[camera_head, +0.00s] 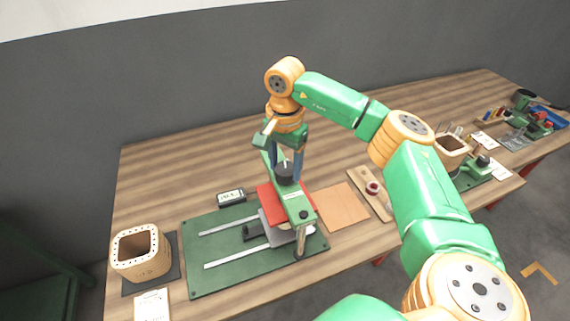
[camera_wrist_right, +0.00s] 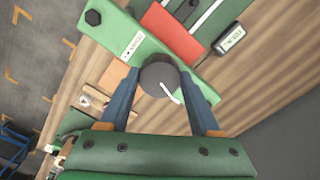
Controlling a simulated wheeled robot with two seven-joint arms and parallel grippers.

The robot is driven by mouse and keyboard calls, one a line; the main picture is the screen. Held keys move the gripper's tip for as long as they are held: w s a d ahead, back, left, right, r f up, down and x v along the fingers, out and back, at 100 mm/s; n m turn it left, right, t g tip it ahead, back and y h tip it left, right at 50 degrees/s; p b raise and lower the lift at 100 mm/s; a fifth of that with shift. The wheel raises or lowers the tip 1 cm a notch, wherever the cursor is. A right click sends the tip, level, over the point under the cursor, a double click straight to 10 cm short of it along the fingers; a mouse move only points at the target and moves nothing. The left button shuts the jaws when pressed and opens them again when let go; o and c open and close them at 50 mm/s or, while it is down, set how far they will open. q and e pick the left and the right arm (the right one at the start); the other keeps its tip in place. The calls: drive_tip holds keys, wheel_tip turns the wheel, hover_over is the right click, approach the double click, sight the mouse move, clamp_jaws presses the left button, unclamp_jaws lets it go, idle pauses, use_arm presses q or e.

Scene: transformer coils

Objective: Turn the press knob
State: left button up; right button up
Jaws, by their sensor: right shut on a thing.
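The press knob is a dark round knob (camera_head: 286,173) with a light pointer mark, on top of the green press arm (camera_head: 294,200). In the right wrist view the knob (camera_wrist_right: 160,77) sits at the middle, its white pointer aimed down and right. My right gripper (camera_head: 286,170) comes down from above with its blue fingers on both sides of the knob. In the right wrist view the right gripper (camera_wrist_right: 160,88) is shut on the knob's sides. The left gripper is not in view.
The press stands on a green base plate (camera_head: 210,271) with two pale rails. A small display box (camera_head: 231,197) lies behind it. A wooden box (camera_head: 141,252) stands at the left, and an orange sheet (camera_head: 341,206) lies right of the press. Bare tabletop shows behind the press.

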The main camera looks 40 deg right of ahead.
sight(286, 168)
drive_tip(key=shift+r+n, duration=0.1)
drive_tip(key=shift+n, duration=0.8)
drive_tip(key=o, duration=1.4)
drive_tip(key=shift+r, duration=0.1)
wheel_tip(286, 168, up, 7)
drive_tip(key=shift+f+b, duration=0.1)
drive_tip(key=shift+b, duration=0.55)
